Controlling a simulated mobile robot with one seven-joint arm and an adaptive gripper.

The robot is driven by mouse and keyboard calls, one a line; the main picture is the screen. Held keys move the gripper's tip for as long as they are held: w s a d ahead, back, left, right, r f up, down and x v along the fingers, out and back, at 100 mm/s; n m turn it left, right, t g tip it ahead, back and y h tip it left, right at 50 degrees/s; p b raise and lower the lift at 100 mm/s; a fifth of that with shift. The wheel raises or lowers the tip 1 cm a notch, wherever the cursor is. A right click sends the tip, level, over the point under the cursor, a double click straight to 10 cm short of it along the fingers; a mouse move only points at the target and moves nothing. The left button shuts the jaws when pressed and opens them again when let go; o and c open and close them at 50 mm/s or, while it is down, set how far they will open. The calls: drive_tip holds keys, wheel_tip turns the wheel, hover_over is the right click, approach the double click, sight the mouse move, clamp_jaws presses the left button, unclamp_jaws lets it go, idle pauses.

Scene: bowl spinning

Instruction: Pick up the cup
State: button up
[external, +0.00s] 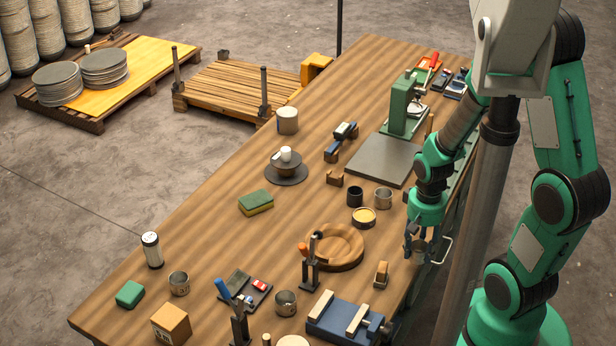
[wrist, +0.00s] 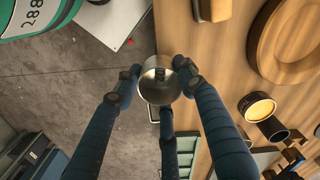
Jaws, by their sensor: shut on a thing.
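The cup (wrist: 147,93) is a small metal cup with a shiny open mouth. In the wrist view it sits between the dark blue fingers of my gripper (wrist: 157,82), which are closed around it. In the external view my gripper (external: 419,240) is at the right edge of the wooden table, pointing down. The fingers partly hide the cup there. The cup shows over the table edge, with grey floor beside it in the wrist view.
The table (external: 225,165) holds a round wooden dish (external: 346,262), a yellow-filled tin (external: 364,217), a black cup (external: 355,196), another metal cup (external: 383,198) and a blue vise (external: 345,318). A green press (external: 403,105) stands farther back. Table space around the sponge (external: 256,202) is clear.

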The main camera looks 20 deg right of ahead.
drive_tip(key=s+d, duration=0.1)
drive_tip(key=s, duration=0.6)
drive_tip(key=shift+s+r+p, duration=0.2)
drive_tip(key=shift+r+p, duration=0.15)
drive_tip(key=shift+w, duration=0.1)
idle(0.4)
drive_tip(key=w+d+r+m+p, duration=0.1)
drive_tip(key=w+d+p, duration=0.1)
drive_tip(key=w, duration=1.8)
drive_tip(key=w+d+r+m+p, duration=0.1)
drive_tip(key=w+d+m+p, duration=0.1)
drive_tip(key=w, duration=1.9)
drive_tip(key=shift+d+p, duration=0.8)
drive_tip(key=shift+p, duration=0.3)
drive_tip(key=shift+w+r, duration=0.1)
drive_tip(key=shift+w, duration=0.05)
drive_tip(key=w, duration=0.5)
drive_tip(key=w+f, duration=0.1)
drive_tip(key=w, duration=0.9)
drive_tip(key=shift+w+d+f, duration=0.15)
drive_tip(key=shift+w+f, duration=0.05)
drive_tip(key=shift+w, duration=0.2)
drive_tip(key=shift+f, duration=0.1)
drive_tip(key=shift+f, duration=1.7)
